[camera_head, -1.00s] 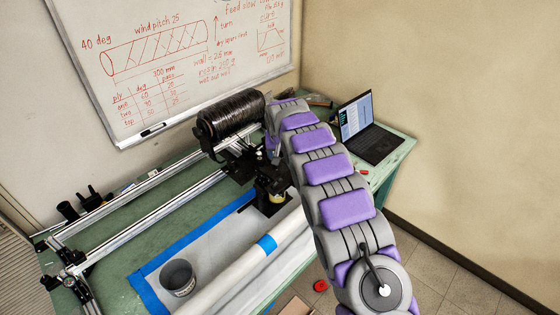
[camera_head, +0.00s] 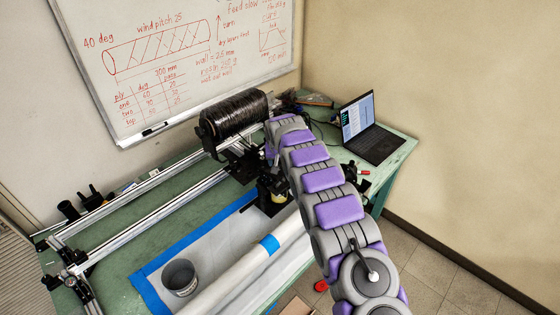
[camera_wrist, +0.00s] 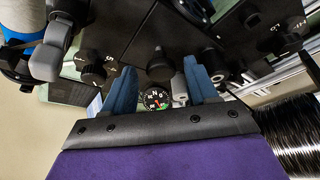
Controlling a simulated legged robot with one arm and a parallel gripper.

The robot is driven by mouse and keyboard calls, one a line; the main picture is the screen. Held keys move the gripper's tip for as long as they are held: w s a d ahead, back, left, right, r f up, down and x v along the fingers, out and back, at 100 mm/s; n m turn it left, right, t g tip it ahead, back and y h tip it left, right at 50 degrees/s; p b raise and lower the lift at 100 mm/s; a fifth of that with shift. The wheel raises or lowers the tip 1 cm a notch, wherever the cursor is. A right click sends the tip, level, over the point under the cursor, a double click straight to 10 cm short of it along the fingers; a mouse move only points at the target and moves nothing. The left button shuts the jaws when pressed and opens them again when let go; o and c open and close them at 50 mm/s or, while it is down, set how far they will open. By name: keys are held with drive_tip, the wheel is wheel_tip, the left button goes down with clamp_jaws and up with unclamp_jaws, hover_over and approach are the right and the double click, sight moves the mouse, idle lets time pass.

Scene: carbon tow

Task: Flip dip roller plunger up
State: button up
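My gripper (camera_wrist: 158,68) shows in the wrist view as two blue fingers, spread apart. A round dial gauge with a black face (camera_wrist: 155,99) shows in the gap between them. A dark round knob (camera_wrist: 160,66) on a black housing lies near the fingertips, and a small grey cylinder (camera_wrist: 180,84) is beside the right finger. I cannot tell which part is the dip roller plunger or whether it is up or down. Nothing is seen gripped. In the head view my arm hides the gripper, by the black carriage (camera_head: 240,163) on the winder.
A black wound spool (camera_head: 235,115) stands at the back of the green table; its strands show in the wrist view (camera_wrist: 292,140). A laptop (camera_head: 370,130) is at the right. A grey cup (camera_head: 180,277) and a white roll (camera_head: 235,275) are in front. Rails (camera_head: 150,210) run left.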

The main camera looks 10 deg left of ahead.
drive_tip(key=shift+a+f, duration=0.15)
drive_tip(key=shift+a, duration=0.35)
drive_tip(key=shift+c, duration=1.4)
drive_tip(key=shift+w+d, duration=0.1)
drive_tip(key=shift+d, duration=0.35)
drive_tip(key=c, duration=0.5)
clamp_jaws()
drive_tip(key=shift+a, duration=0.15)
drive_tip(key=shift+r, duration=0.2)
wheel_tip(320, 180, up, 11)
drive_tip(key=p, duration=0.2)
drive_tip(key=shift+r+p, duration=0.15)
drive_tip(key=shift+p, duration=0.15)
